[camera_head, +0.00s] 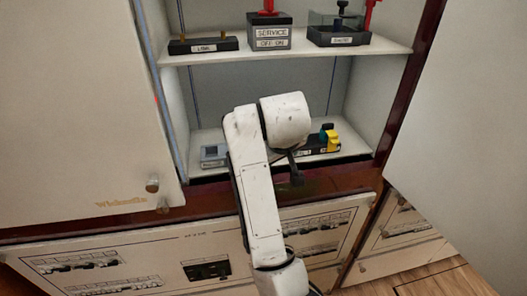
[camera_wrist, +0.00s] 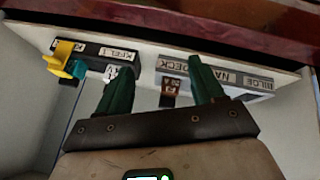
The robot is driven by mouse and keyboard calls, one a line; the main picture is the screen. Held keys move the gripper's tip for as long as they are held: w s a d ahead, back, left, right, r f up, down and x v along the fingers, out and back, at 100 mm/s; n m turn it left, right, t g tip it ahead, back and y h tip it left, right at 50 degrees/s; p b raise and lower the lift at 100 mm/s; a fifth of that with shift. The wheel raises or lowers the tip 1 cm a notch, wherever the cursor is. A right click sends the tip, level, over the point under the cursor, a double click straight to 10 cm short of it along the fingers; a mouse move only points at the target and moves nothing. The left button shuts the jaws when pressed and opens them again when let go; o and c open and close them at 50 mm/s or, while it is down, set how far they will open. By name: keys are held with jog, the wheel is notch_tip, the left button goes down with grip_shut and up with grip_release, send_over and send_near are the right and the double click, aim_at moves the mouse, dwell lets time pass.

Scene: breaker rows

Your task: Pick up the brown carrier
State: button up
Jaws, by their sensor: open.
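The brown carrier (camera_wrist: 170,87) shows in the wrist view as a small brown block with a pale label, at the front of a grey labelled base (camera_wrist: 215,75). My gripper (camera_wrist: 160,66) has two green fingers, spread apart and empty. In the picture the carrier lies between the fingers, nearer the right one; I cannot tell how far beyond the tips it is. The right finger covers part of the grey base. In the head view my arm hides the carrier and the middle of the lower shelf (camera_head: 213,172).
A dark base with yellow and blue-green parts (camera_wrist: 70,62) stands left in the wrist view, close to the left finger. The upper shelf (camera_head: 345,51) bears several devices, including a grey service box (camera_head: 269,38). Cabinet walls bound the lower compartment; an open door (camera_head: 85,110) stands left.

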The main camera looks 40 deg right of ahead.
jog(key=w+r+m+b, duration=0.2)
jog(key=w+r, duration=0.2)
jog(key=r, duration=0.5)
jog(key=shift+t+y, duration=0.3)
jog(key=shift+y, duration=0.1)
jog(key=x, duration=1)
jog(key=shift+w+f, duration=0.1)
jog(key=shift+w, duration=0.2)
jog(key=shift+c, duration=0.2)
grip_shut()
jog(key=shift+d, duration=0.1)
